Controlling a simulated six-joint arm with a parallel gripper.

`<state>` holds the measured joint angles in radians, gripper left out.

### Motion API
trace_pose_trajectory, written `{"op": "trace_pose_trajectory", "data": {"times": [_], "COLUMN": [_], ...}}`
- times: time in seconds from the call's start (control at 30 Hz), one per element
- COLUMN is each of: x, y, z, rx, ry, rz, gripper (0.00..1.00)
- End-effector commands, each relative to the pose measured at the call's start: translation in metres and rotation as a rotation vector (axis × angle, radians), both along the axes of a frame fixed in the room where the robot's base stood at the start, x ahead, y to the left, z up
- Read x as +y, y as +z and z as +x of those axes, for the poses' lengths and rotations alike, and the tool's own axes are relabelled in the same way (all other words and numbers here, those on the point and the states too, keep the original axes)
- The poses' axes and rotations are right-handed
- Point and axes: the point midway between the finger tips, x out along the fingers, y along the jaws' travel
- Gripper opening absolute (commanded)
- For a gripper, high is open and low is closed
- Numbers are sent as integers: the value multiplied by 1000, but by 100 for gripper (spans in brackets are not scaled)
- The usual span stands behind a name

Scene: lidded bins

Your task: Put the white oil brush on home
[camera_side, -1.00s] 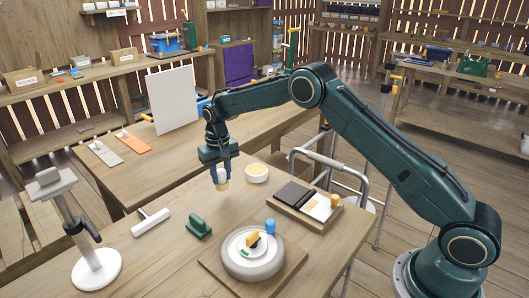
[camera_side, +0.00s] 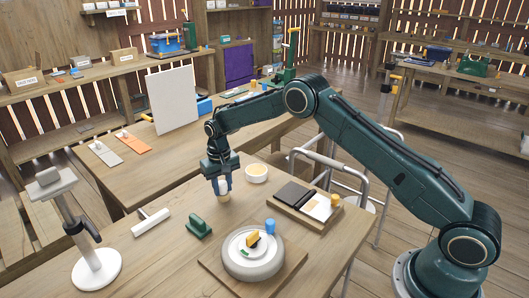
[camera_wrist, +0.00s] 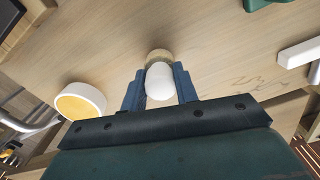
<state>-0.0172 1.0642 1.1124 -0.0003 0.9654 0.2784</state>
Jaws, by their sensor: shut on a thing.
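My gripper (camera_side: 222,184) is shut on a small white, rounded piece with a tan base, which looks like the white oil brush (camera_side: 223,192). In the wrist view the brush (camera_wrist: 159,82) stands between the two blue fingers of my gripper (camera_wrist: 159,88), white part nearest the camera. The brush is upright over the front wooden table (camera_side: 180,193). I cannot tell whether its base touches the wood. No spot marked home can be made out.
A round white bowl with yellowish contents (camera_side: 257,173) stands close to the right of the brush. A green block with a handle (camera_side: 199,228), a white T-shaped tool (camera_side: 150,222), a round grey wheel (camera_side: 252,262) and a wooden tray (camera_side: 290,207) are nearby.

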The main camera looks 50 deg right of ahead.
Motion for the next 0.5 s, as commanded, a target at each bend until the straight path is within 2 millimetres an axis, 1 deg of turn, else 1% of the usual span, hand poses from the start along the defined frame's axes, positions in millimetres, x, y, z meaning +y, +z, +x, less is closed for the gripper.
{"op": "trace_pose_trajectory", "data": {"times": [0.13,0.17,0.2,0.27,0.5], "x": [0,0,0,0,0], "y": [-3,-3,-3,-3,-2], "z": [0,0,0,0,0], "rx": [0,0,0,0,0], "ry": [0,0,0,0,0], "rz": [0,0,0,0,0], "gripper": [11,33,41,51,51]}}
